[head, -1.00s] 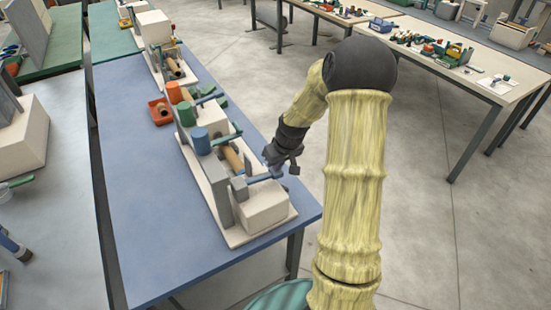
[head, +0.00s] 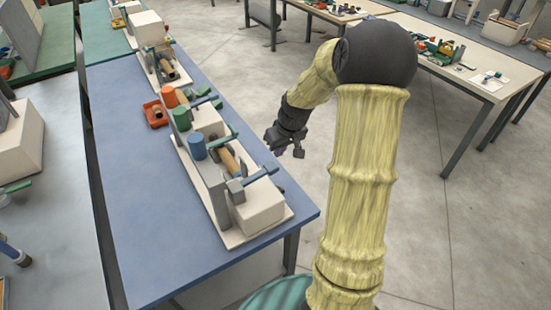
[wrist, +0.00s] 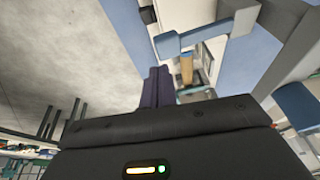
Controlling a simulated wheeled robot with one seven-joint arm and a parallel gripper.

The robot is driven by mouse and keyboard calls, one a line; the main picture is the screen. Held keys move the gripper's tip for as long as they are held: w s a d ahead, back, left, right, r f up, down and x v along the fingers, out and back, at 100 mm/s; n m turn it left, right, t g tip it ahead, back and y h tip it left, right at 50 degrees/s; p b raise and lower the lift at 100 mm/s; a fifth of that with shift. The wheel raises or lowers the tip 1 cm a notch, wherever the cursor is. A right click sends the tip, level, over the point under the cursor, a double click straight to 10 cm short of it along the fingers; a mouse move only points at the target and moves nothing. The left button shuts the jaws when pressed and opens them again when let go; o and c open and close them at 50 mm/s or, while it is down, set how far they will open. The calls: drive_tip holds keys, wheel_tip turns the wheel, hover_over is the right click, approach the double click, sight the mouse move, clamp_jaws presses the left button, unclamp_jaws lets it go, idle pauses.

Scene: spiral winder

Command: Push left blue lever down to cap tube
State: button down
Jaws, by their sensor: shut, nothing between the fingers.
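The nearest blue lever (head: 261,173) juts right from a grey block at the near end of the winder (head: 249,213), by the white box. It lies slightly raised toward its free end. In the wrist view a blue lever (wrist: 183,43) shows just beyond the fingers. A tan tube (head: 229,157) lies behind it, and its blue-ended tip shows in the wrist view (wrist: 187,68). My gripper (head: 292,150) is shut and empty, above and right of the lever's free end, apart from it. Its dark fingers (wrist: 158,84) are together.
The blue bench (head: 142,225) is clear on its left side. Blue (head: 196,147), green (head: 182,119) and orange (head: 169,97) cylinders stand along the fixture. An orange tray (head: 155,114) sits behind. The floor right of the bench is open.

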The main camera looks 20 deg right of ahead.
drive_tip(key=v, duration=0.5)
drive_tip(key=shift+d+r+b, duration=0.3)
drive_tip(key=shift+d, duration=0.15)
drive_tip(key=s+a+f+m+h, duration=0.1)
drive_tip(key=s+a+f, duration=0.2)
drive_tip(key=s+a, duration=1.1)
drive_tip(key=s, duration=0.3)
drive_tip(key=shift+a+g, duration=0.2)
drive_tip(key=shift+g, duration=0.1)
drive_tip(key=shift+w+a, duration=0.1)
drive_tip(key=shift+a, duration=0.05)
